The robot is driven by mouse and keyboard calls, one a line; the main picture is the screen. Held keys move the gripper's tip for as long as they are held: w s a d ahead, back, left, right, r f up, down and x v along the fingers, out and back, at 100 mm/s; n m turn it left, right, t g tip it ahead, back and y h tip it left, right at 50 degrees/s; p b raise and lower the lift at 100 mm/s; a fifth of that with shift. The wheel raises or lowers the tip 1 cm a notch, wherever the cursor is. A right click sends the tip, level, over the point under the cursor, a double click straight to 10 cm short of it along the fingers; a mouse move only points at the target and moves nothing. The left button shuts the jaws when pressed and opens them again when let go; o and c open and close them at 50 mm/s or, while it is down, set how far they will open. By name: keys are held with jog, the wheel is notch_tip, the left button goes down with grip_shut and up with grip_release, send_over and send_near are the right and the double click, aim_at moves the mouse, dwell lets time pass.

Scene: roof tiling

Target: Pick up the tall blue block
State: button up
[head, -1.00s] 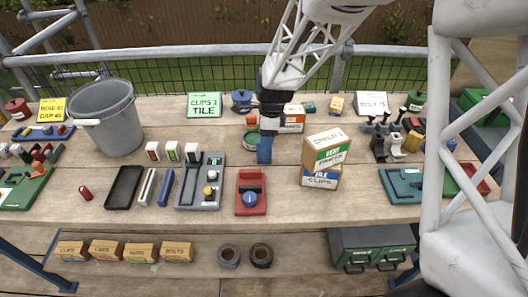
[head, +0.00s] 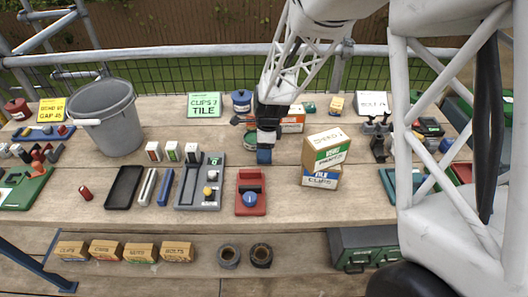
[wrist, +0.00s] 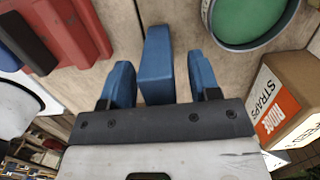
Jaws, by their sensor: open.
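The tall blue block (head: 264,156) stands upright on the wooden bench, behind the red tray. My gripper (head: 266,144) is right above and around its top in the head view, hiding its upper part. In the wrist view, the block (wrist: 157,65) stands between the two blue-tipped fingers of my gripper (wrist: 161,80). The fingers are apart, with a gap on each side of the block.
A red tray with a blue knob (head: 250,198) lies in front. Stacked cardboard boxes (head: 323,158) stand close on the right. A round green tin (wrist: 248,20) is near the block. A grey bucket (head: 106,120) stands at the left.

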dwell(0.3)
jog(key=c, duration=1)
jog(key=shift+r, duration=0.15)
jog(key=shift+r, duration=0.85)
jog(key=shift+s+d+r, duration=0.1)
jog(key=shift+s+r, duration=0.15)
jog(key=shift+r, duration=0.6)
jog(key=s+d+r, duration=0.1)
jog(key=s+d, duration=0.3)
jog(key=s, duration=1.1)
jog(key=shift+r, duration=0.15)
